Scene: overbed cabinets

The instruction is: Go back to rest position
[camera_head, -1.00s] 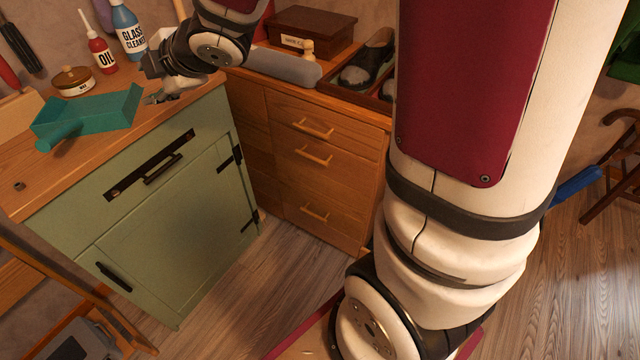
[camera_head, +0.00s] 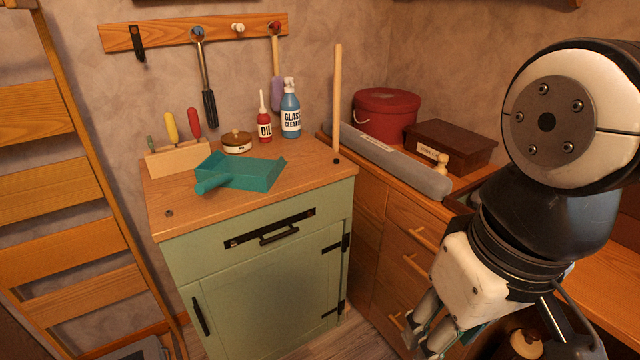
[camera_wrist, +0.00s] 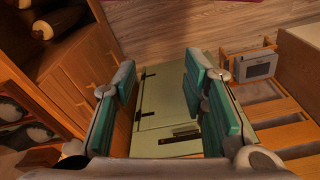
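My gripper shows in the wrist view (camera_wrist: 160,95) with its two teal-padded fingers spread apart and nothing between them. In the head view my arm hangs at the right, in front of the wooden drawers, and the gripper's end is partly cut off at the bottom edge. The gripper is clear of the green cabinet (camera_head: 270,280), which shows beyond the fingers in the wrist view (camera_wrist: 160,105). A teal dustpan (camera_head: 245,172) lies on the cabinet's wooden top, far from the gripper.
The wooden drawer unit (camera_head: 385,225) stands close behind my arm. On the tops stand an oil bottle (camera_head: 264,122), glass cleaner (camera_head: 290,112), a red round box (camera_head: 386,115) and a brown box (camera_head: 450,148). A wooden ladder (camera_head: 50,190) stands at left. An upright stick (camera_head: 337,100) rises at the cabinet's rear corner.

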